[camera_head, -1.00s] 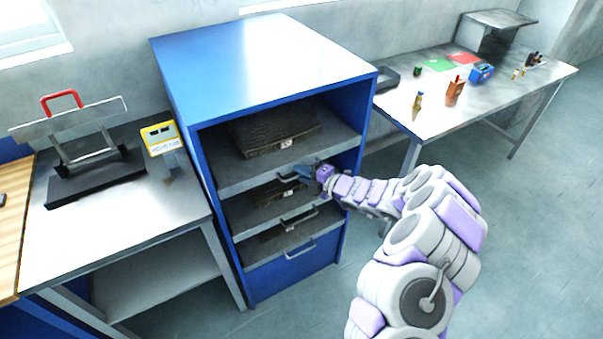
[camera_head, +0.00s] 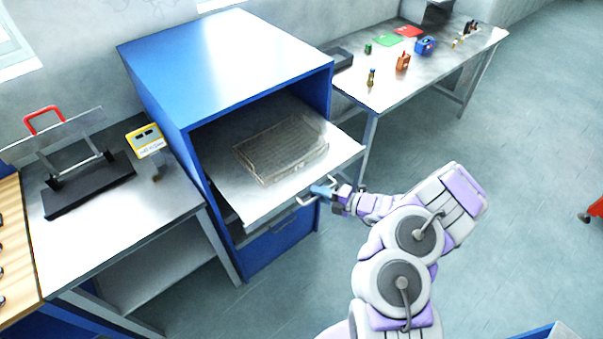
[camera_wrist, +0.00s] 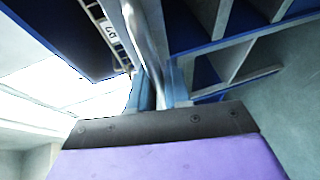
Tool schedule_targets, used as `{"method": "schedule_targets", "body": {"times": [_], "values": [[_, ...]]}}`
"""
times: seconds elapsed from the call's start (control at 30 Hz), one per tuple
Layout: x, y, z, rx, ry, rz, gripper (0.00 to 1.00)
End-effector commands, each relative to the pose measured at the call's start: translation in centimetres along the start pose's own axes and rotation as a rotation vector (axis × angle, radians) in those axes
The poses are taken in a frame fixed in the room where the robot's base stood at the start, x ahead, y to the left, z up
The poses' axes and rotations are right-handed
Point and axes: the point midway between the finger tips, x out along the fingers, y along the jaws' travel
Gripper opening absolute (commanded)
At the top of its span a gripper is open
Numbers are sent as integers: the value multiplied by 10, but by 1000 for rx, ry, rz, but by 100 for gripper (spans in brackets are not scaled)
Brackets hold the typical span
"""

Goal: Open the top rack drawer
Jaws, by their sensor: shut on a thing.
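The blue rack (camera_head: 160,85) stands in the middle of the head view. Its top drawer (camera_head: 225,190) is pulled partway out toward me, with a wire mesh tray (camera_head: 285,148) lying on it. My gripper (camera_head: 318,192) is at the drawer's front edge and is shut on the drawer's handle, which is mostly hidden by the fingers. In the wrist view the fingers (camera_wrist: 160,88) close around a pale bar, close to the drawer front. The lower drawers are largely covered by the top drawer.
A bench (camera_head: 85,245) with a black stand and a yellow sign (camera_head: 145,137) adjoins the rack's left. Another table (camera_head: 420,72) with small items stands behind right. A blue edge (camera_head: 545,333) shows bottom right.

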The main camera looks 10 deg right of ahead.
Motion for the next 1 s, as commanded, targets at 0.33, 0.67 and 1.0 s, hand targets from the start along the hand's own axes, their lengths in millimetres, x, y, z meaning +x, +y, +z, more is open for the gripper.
{"method": "schedule_targets", "body": {"times": [0.33,0.67,1.0], "values": [[-54,-10,-17,1,-22,-5,0],[-66,-14,-23,-3,-19,-4,0],[-66,-14,-23,-4,-18,-4,23]]}}
